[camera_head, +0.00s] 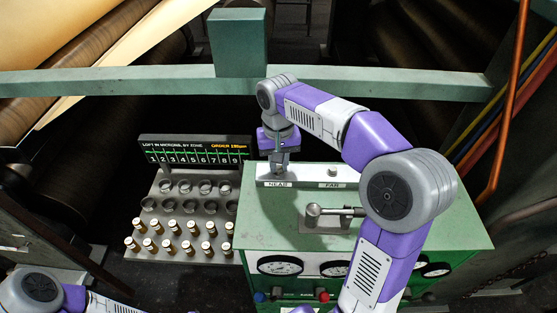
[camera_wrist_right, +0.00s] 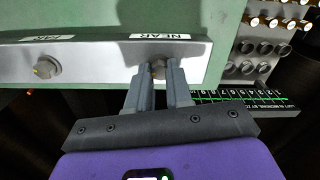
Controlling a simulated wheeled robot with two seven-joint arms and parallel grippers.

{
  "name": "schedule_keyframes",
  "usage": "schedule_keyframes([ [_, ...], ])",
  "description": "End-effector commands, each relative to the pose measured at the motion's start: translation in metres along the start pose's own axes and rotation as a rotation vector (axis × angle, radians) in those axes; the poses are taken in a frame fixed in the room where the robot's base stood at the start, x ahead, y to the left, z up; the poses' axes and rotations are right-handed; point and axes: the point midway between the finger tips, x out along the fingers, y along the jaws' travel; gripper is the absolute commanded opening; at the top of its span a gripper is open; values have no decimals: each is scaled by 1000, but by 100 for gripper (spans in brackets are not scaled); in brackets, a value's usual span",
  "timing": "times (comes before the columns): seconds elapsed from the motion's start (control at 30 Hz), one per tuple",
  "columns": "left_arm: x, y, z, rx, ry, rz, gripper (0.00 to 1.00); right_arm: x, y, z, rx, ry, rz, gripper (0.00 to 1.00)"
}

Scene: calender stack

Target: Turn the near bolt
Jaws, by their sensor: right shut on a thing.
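My left gripper is not in view; only part of my left arm shows at the bottom left.
The green cabinet (camera_head: 450,228) carries a lever with a round knob (camera_head: 313,211) and gauges (camera_head: 280,265) on its front. A green beam (camera_head: 120,81) crosses behind.

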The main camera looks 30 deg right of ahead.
Motion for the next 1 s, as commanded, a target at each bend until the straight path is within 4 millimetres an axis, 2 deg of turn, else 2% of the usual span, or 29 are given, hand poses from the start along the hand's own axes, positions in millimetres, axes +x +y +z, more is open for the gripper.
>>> schedule_keyframes([
  [0.3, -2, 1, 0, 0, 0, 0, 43, -1, 0, -1, 78, 4, -1, 0],
  [0.73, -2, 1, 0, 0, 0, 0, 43, -2, 0, -1, 85, 5, -2, 0],
  [0.77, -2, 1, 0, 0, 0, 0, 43, -2, 0, -1, 85, 5, -2, 23],
  [0.8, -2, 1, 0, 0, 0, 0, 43, -2, 0, -1, 85, 5, -2, 29],
  [0.9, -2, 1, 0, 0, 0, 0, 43, -1, 0, -1, 85, 4, -2, 44],
  [1.0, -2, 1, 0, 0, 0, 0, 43, -1, 0, 0, 84, 3, -1, 46],
])
